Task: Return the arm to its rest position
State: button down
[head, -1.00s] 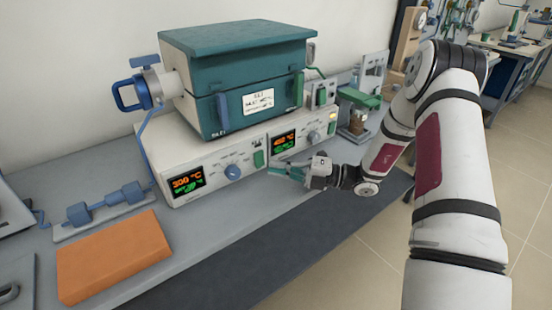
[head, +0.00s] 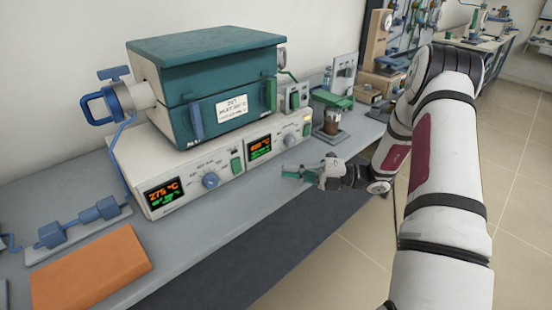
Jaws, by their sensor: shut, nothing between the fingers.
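My gripper (head: 292,173) is at the end of my bent white arm, in the middle of the head view. It is shut and empty, its green fingertips pointing left. It hovers in front of the right half of the furnace control base (head: 222,172), near the bench's front edge, apart from the panel as far as I can tell. The teal muffle furnace (head: 210,85) sits on the base with its front closed. The left display (head: 164,191) reads about 275 °C in orange. The right display (head: 260,147) is too small to read surely.
An orange block (head: 90,268) lies on the grey bench at the front left. A blue fitting (head: 78,222) on a plate is behind it. A green-topped device (head: 332,108) stands right of the furnace. Open floor (head: 345,260) lies in front of the bench.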

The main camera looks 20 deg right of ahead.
jog(key=shift+r, duration=0.1)
jog(key=s+a+r+n+g+h, duration=0.4)
jog(key=s+a+r+n+g, duration=0.3)
jog(key=n, duration=0.4)
jog(key=s+a+r+n+g+h, duration=0.35)
jog(key=s+a+r+n, duration=0.35)
jog(key=s+n, duration=0.3)
jog(key=s+d+r+n+t+h, duration=0.1)
jog(key=s+d+n+t+h, duration=0.1)
jog(key=s+n+h, duration=0.5)
jog(key=s+d+r+n+t+h, duration=0.1)
jog(key=s+d+n+t+h, duration=0.15)
jog(key=s+n, duration=0.85)
notch_tip(320, 180, up, 16)
jog(key=n+t+p, duration=0.1)
jog(key=p, duration=1.2)
jog(key=shift+w+d+f+t+p, duration=0.2)
jog(key=shift+w+d+t+p, duration=0.1)
jog(key=shift+t+p, duration=0.1)
